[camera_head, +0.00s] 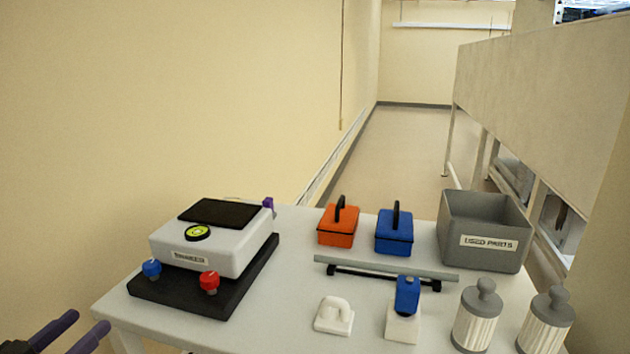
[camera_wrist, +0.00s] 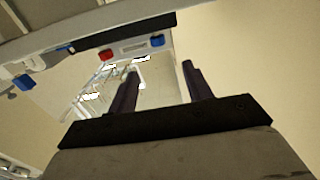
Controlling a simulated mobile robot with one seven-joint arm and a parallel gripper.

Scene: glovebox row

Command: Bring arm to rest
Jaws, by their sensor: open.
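My gripper (camera_head: 75,338) shows at the bottom left corner of the head view, with two dark purple fingers apart and nothing between them. It is left of the white table (camera_head: 290,290) and clear of the things on it. In the wrist view my gripper (camera_wrist: 160,80) is open and empty, its two dark fingers spread. Most of my arm is out of view.
A white device (camera_head: 212,242) on a black base stands at the table's left. An orange box (camera_head: 338,227), a blue box (camera_head: 394,234), a grey bin (camera_head: 487,225) and ribbed canisters (camera_head: 478,322) stand to the right. A wall (camera_head: 170,100) rises at left.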

